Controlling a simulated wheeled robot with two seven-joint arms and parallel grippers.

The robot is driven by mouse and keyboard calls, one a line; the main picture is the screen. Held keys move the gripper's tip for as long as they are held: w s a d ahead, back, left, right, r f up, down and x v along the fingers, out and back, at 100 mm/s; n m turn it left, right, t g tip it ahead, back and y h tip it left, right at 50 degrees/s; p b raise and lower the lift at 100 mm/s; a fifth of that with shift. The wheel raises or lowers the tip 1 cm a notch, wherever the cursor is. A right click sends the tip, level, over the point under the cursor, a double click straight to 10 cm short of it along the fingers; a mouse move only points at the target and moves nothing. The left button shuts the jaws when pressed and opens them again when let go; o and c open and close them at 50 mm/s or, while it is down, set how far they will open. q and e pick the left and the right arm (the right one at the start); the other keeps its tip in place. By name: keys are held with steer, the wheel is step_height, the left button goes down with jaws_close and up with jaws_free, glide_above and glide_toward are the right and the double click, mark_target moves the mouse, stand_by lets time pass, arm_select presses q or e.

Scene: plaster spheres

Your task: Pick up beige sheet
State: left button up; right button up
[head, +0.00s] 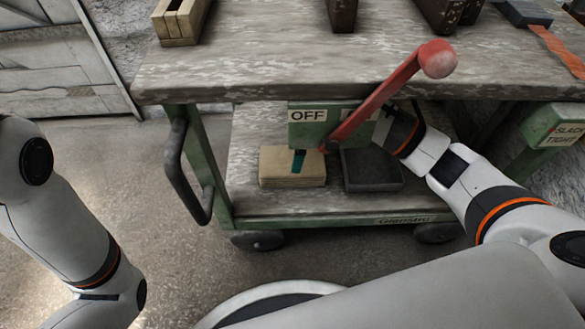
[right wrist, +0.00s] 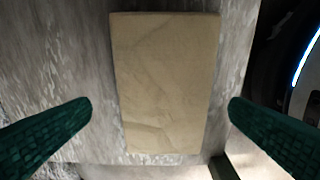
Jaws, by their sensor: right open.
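The beige sheet (head: 292,178) lies on top of what looks like a stack of similar sheets on the lower shelf of the cart. In the right wrist view the sheet (right wrist: 165,60) is a tan, slightly creased rectangle. My right gripper (right wrist: 161,104) is open, its two green fingers on either side of the sheet with a gap on each side. In the head view one teal finger shows over the stack; the rest of the gripper is hidden behind the OFF plate and lever. My left arm shows at the left, but its gripper is out of view.
A green OFF plate (head: 308,128) and a red lever with a round knob (head: 438,59) stand above the stack. A dark grey tray (head: 372,172) sits right of it. The worn tabletop (head: 250,70) overhangs the lower shelf (head: 245,135). A black handle (head: 182,170) is at left.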

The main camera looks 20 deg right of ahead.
mark_target(292, 159)
steer(key=shift+a+f+b, duration=0.15)
steer(key=shift+f+b, duration=0.2)
steer(key=shift+f, duration=0.35)
steer(key=f+b, duration=0.2)
steer(key=f, duration=0.1)
steer(key=f+b, duration=0.1)
steer(key=b, duration=0.1)
steer(key=shift+a+f, duration=0.25)
steer(key=shift+a, duration=0.1)
steer(key=shift+r, duration=0.1)
steer(key=shift+c, duration=0.6)
steer(key=c, duration=0.8)
steer(key=shift+o, duration=0.2)
steer(key=shift+d, duration=0.1)
